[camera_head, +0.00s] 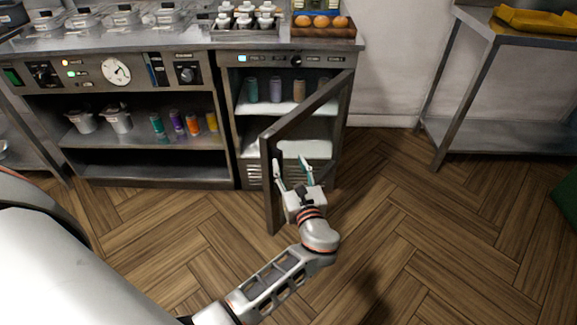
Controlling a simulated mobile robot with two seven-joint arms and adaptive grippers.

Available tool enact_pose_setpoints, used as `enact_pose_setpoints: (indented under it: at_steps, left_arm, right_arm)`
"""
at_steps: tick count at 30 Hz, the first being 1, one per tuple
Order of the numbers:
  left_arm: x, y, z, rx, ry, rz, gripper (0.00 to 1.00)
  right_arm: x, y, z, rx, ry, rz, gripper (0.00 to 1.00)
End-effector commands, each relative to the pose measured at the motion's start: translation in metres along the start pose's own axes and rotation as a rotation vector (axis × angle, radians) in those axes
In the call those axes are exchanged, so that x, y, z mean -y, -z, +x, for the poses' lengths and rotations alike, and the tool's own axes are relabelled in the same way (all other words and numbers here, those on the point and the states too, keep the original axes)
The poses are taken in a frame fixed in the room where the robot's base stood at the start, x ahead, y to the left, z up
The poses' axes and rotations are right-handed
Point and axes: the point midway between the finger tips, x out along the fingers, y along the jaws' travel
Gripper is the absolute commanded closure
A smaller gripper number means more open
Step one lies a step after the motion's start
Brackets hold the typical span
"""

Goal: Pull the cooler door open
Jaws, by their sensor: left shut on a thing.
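The cooler door (268,195), a grey-framed door with a see-through middle, stands swung well out from the cooler (297,59) under the counter. It hangs from the cooler's right side, and its free edge points toward me. My left gripper (292,169) is at the door's free edge, about halfway up, and shut on it. One finger overlaps the edge and the other is to its right. The exact grip on any handle is too small to make out. My right gripper is not in view.
Inside the cooler, several cups (275,90) stand on a lit shelf. Left is an open cabinet with bottles (193,124) and white pots (118,119). A steel table (490,134) stands at right. The wooden floor (420,240) between is clear.

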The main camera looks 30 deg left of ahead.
Motion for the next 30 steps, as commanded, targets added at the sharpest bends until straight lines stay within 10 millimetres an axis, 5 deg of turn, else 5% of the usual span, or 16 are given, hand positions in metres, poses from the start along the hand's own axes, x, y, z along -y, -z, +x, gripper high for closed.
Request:
enact_pose_setpoints:
  at_steps: [8, 21, 30]
  left_arm:
    - [0.006, -0.011, 0.001, 0.007, 0.013, -0.018, 0.72]
    - [0.004, -0.088, 0.0, 0.017, 0.008, -0.017, 0.72]
    - [0.0, -0.105, 0.0, 0.007, 0.002, -0.006, 0.72]
  right_arm:
    - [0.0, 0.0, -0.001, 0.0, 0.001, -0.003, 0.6]
    - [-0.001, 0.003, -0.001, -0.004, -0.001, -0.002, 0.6]
    - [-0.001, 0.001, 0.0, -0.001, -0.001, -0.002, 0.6]
